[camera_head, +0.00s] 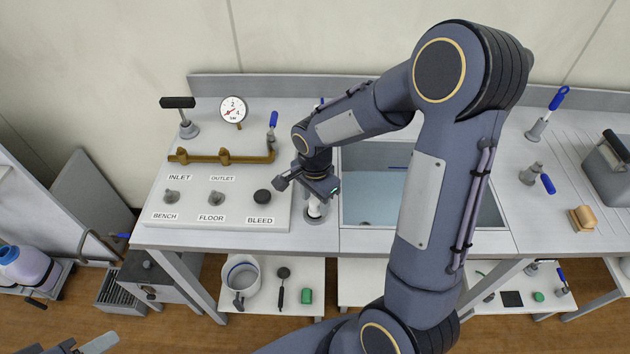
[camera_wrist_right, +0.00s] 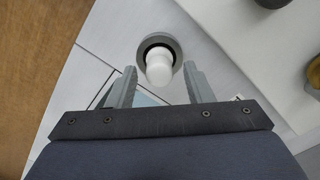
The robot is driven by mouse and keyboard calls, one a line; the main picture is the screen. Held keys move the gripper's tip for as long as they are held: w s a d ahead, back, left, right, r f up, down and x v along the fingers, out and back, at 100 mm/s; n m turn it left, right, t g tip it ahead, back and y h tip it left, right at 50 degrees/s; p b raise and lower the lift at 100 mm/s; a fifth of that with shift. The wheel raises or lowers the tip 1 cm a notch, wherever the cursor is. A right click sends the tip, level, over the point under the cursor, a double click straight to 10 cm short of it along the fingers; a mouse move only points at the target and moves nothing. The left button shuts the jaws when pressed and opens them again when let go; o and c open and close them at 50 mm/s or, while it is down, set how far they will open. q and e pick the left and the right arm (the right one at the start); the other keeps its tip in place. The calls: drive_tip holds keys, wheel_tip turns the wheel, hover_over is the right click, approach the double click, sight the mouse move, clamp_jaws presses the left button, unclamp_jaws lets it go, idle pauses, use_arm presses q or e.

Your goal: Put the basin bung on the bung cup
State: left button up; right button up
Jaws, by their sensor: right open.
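The white basin bung (camera_wrist_right: 159,68) stands in the round grey bung cup (camera_wrist_right: 172,44), whose dark inside shows around it. In the head view the bung (camera_head: 314,208) and the cup (camera_head: 313,221) are at the right edge of the valve panel, beside the basin. My right gripper (camera_wrist_right: 160,80) is open, with one finger on each side of the bung and gaps between. In the head view my right gripper (camera_head: 308,188) is just above the bung and partly hides it. Part of my left gripper (camera_head: 90,346) shows at the lower left edge; its jaws are unclear.
The basin (camera_head: 372,195) lies right of the cup, partly behind my right arm. The valve panel (camera_head: 235,208) with a black bleed knob (camera_head: 262,196), brass pipe (camera_head: 220,158) and gauge (camera_head: 232,109) is to the left. A sponge (camera_head: 582,219) lies far right.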

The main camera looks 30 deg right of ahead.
sight(315, 202)
wheel_tip(315, 202, up, 10)
drive_tip(key=s+a+r+n+t+y, duration=0.2)
drive_tip(key=s+n, duration=0.5)
drive_tip(key=s, duration=0.1)
drive_tip(key=s+a+r+n+t+y, duration=0.1)
drive_tip(key=s+a+r+n+t, duration=0.1)
drive_tip(key=s+n, duration=0.4)
drive_tip(key=shift+s+r+n+t+y, duration=0.2)
drive_tip(key=shift+s+n+t+y, duration=0.2)
drive_tip(key=shift+s+t, duration=0.75)
drive_tip(key=shift+s+a+g, duration=0.1)
drive_tip(key=shift+s+g, duration=0.25)
